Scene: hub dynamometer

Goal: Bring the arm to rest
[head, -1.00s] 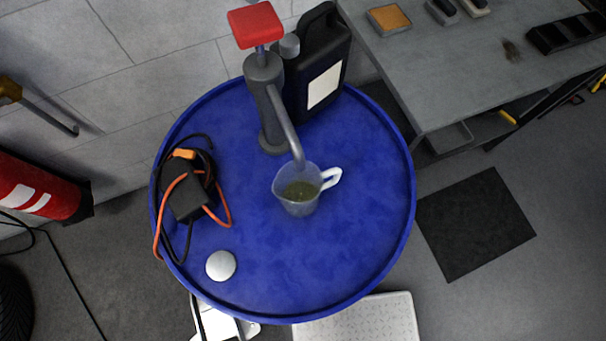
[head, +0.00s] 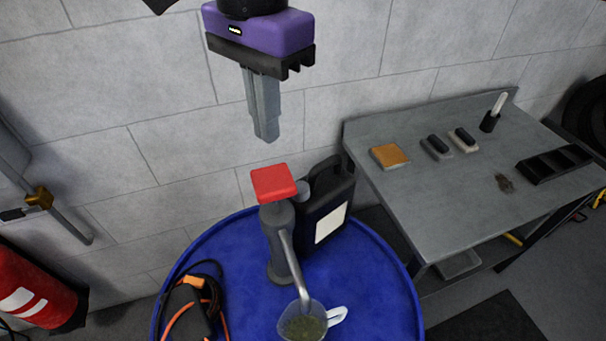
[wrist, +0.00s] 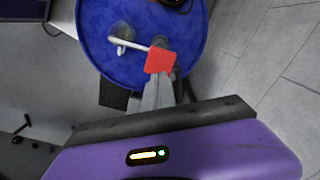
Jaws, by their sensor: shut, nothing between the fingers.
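My gripper (head: 267,138) shows in the head view with a purple body and grey fingers pointing down. Its fingers are together with nothing between them. It hangs in the air above the red-topped hand pump (head: 280,240) and appears apart from it. In the wrist view my gripper's fingers (wrist: 158,92) reach toward the pump's red top (wrist: 160,60). The pump stands on the blue drum (head: 225,248). A clear measuring cup (head: 303,324) with a white handle stands under the pump's spout and holds some dark yellowish liquid.
A black jug (head: 327,212) with a white label stands behind the pump. A charger with orange and black cables (head: 190,308) lies at the drum's left. A grey workbench (head: 440,205) is at right, a red fire extinguisher (head: 35,290) at lower left. The wall is behind.

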